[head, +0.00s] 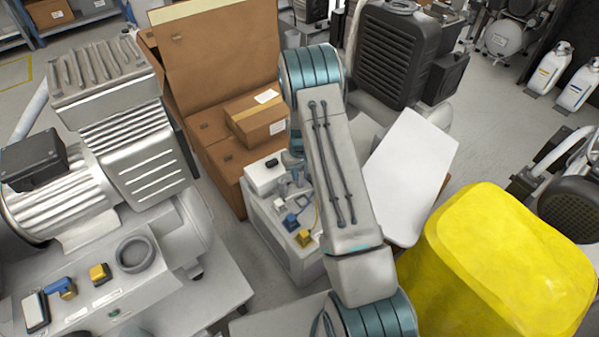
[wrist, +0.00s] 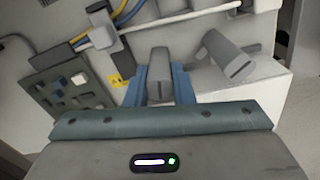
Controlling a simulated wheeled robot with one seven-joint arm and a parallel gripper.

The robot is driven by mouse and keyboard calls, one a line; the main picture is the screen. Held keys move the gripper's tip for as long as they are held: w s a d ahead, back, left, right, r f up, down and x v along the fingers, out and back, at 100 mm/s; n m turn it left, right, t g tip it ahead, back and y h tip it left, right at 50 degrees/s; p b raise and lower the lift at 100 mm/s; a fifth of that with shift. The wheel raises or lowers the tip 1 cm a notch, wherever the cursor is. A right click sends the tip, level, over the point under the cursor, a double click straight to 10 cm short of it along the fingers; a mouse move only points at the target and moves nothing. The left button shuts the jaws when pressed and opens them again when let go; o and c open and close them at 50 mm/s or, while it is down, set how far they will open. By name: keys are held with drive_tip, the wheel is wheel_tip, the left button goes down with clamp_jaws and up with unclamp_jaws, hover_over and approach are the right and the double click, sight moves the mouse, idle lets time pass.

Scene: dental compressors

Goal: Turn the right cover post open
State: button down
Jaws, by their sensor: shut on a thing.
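In the wrist view a grey upright cover post (wrist: 159,66) with a dark slot stands between the blue fingers of my gripper (wrist: 160,80). The gripper is shut on it, with a finger at each side. A second grey post (wrist: 229,57), also slotted, leans at a slant to the right of the held one, apart from the fingers. I cannot tell from these views which of the two is the right cover post.
Yellow and blue cables (wrist: 110,25) and a panel with small blocks (wrist: 72,88) lie left of the held post. In the head view, cardboard boxes (head: 218,60) stand behind, a compressor (head: 105,175) at left, and a yellow covered bulk (head: 500,265) at right.

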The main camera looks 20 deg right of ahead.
sight(300, 170)
drive_tip(key=m+p, duration=0.1)
drive_tip(key=m, duration=0.3)
drive_tip(key=shift+m+p, duration=0.3)
drive_tip(key=shift+m, duration=1.8)
drive_tip(key=c, duration=1.2)
unclamp_jaws()
drive_tip(key=shift+c, duration=0.2)
wheel_tip(300, 170, up, 14)
drive_tip(key=p, duration=0.3)
drive_tip(key=shift+p, duration=0.35)
drive_tip(key=shift+f, duration=0.1)
